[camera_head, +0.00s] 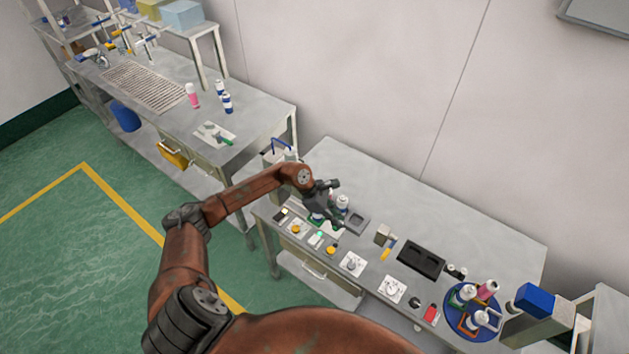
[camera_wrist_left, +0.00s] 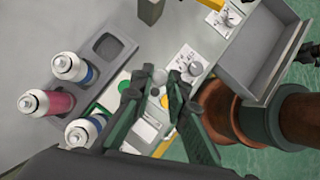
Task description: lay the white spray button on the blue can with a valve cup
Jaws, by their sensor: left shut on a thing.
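My left gripper (camera_head: 333,205) is over the front left of the near table. In the left wrist view its fingers (camera_wrist_left: 163,84) are close together, shut on a small pale piece that looks like the white spray button (camera_wrist_left: 160,76). The fingers hide most of it. A blue-banded can (camera_wrist_left: 75,68) with a white shoulder and silver top stands upright, apart from the fingers. A second blue-banded can (camera_wrist_left: 85,131) stands nearer the wrist. Which blue can has the valve cup is too small to tell. In the head view one white-topped can (camera_head: 342,202) shows beside the gripper. My right gripper is not in view.
A red-pink can (camera_wrist_left: 46,103) stands among the blue ones. White cards with small parts (camera_head: 353,264), a black tray (camera_head: 421,258) and a blue round tray (camera_head: 458,322) of bottles are farther right. The table's back is clear.

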